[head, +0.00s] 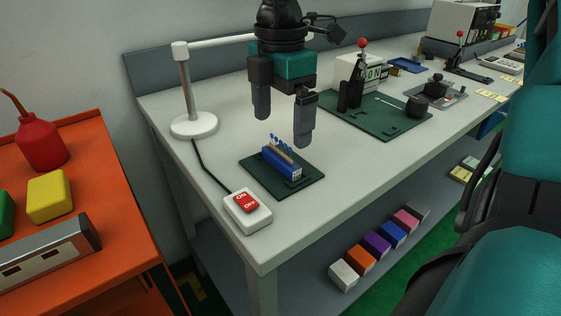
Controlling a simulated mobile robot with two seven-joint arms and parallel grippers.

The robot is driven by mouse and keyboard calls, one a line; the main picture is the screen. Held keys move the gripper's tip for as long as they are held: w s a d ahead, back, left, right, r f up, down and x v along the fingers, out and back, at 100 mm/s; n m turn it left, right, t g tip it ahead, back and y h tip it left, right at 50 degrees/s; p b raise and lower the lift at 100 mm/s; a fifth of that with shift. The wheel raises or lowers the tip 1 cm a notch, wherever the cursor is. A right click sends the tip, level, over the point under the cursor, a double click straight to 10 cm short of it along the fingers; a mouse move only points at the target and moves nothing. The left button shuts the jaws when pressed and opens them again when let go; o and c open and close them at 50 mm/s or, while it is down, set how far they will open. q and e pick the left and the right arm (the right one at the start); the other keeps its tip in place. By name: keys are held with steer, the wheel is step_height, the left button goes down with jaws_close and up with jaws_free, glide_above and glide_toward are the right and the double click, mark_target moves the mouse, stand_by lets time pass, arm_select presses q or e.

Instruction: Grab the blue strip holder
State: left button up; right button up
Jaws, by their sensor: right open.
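The blue strip holder (281,163) sits on a small dark green mat (258,165) near the front left of the white workbench. It carries a tan strip and several small blue pieces along its top. My right gripper (283,128) is open, with its fingers pointing down. In the picture it appears just above the holder, with nothing between the fingers; I cannot tell the exact height gap. My left gripper is not in view.
A larger green mat (381,122) with a lever device is at the right. Coloured blocks (378,242) sit on the lower shelf.

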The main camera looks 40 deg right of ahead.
mark_target(281, 140)
step_height(281, 140, down, 5)
steer(key=shift+w+f+b, duration=0.1)
steer(key=shift+b, duration=0.2)
steer(key=shift+c, duration=0.4)
steer(key=c, duration=1.2)
steer(key=shift+r, duration=0.2)
